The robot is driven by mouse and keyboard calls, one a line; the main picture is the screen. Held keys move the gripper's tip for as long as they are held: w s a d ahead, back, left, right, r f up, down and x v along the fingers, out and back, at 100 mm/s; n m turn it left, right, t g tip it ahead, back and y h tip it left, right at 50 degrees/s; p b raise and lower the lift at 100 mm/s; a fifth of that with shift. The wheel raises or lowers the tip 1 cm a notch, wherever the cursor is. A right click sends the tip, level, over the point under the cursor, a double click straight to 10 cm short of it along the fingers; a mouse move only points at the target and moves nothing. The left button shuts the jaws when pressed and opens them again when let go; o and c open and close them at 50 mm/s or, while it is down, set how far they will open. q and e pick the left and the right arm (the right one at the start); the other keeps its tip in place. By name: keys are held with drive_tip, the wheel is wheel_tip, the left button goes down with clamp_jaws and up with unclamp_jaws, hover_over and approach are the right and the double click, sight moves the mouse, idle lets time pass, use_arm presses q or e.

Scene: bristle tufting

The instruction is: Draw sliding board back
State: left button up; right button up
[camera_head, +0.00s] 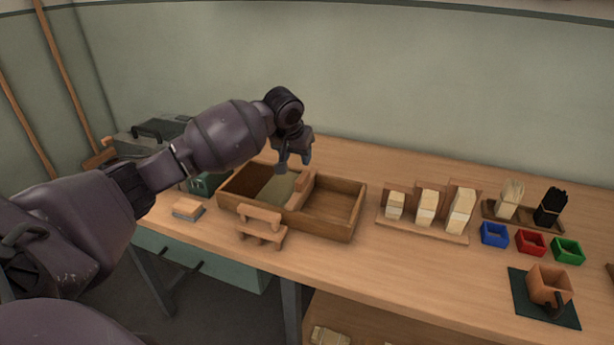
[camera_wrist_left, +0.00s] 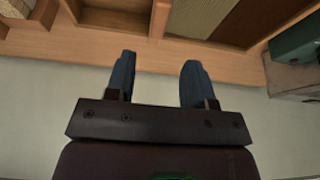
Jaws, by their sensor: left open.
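A wooden tray (camera_head: 338,234) stands on the bench, and its far edge also shows in the left wrist view (camera_wrist_left: 220,52). A lighter upright board (camera_head: 300,191), which looks like the sliding board, crosses the tray's inside and parts it in two. In the left wrist view a light divider strip (camera_wrist_left: 159,18) runs up from the tray's edge. A greenish-grey surface (camera_head: 277,188) lies left of the board. My left gripper (camera_head: 293,166) is above the tray's far side, pointing down, apart from the board. Its two fingers (camera_wrist_left: 157,70) are open and empty. My right gripper is not in view.
A small wooden stand (camera_head: 260,222) is at the tray's front, with a stacked block (camera_head: 188,208) to its left. The front centre bench is clear.

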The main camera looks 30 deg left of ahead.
sight(302, 177)
use_arm(q)
drive_tip(key=b+x, duration=0.3)
drive_tip(key=x, duration=0.7)
drive_tip(key=shift+w+f, duration=0.25)
drive_tip(key=shift+f, duration=0.1)
clamp_jaws()
